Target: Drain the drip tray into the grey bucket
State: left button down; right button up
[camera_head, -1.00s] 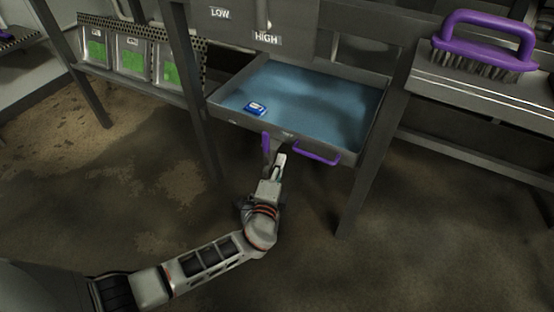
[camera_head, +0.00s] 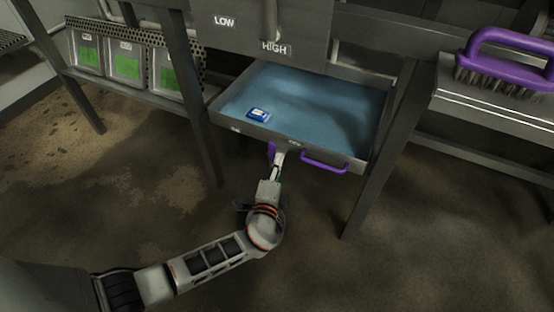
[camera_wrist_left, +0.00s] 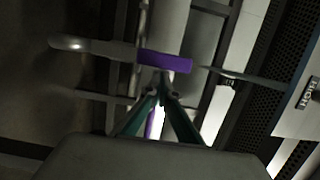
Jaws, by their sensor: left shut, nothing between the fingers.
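The drip tray (camera_head: 375,122) is pulled out under the cabinet and holds bluish liquid. A purple lever (camera_head: 271,149) hangs upright below its front edge, left of the purple handle (camera_head: 325,163). My left gripper (camera_head: 278,157) is shut and empty, right beside the lever. In the left wrist view, a purple bar (camera_wrist_left: 165,62) crosses just beyond the closed fingertips (camera_wrist_left: 161,88); I cannot tell whether they touch. The grey bucket and my right gripper are not in view.
A small blue-and-white object (camera_head: 259,115) is in the tray. Dark frame legs (camera_head: 378,150) stand on both sides. Clear boxes with green contents (camera_head: 127,66) are on the left shelf; a purple brush (camera_head: 508,58) lies at right. The floor in front is open.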

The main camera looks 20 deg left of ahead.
pick_arm(q)
jog(key=shift+a, duration=0.15)
dwell(0.5)
jog(key=shift+a+n, duration=0.15)
jog(key=shift+n, duration=0.25)
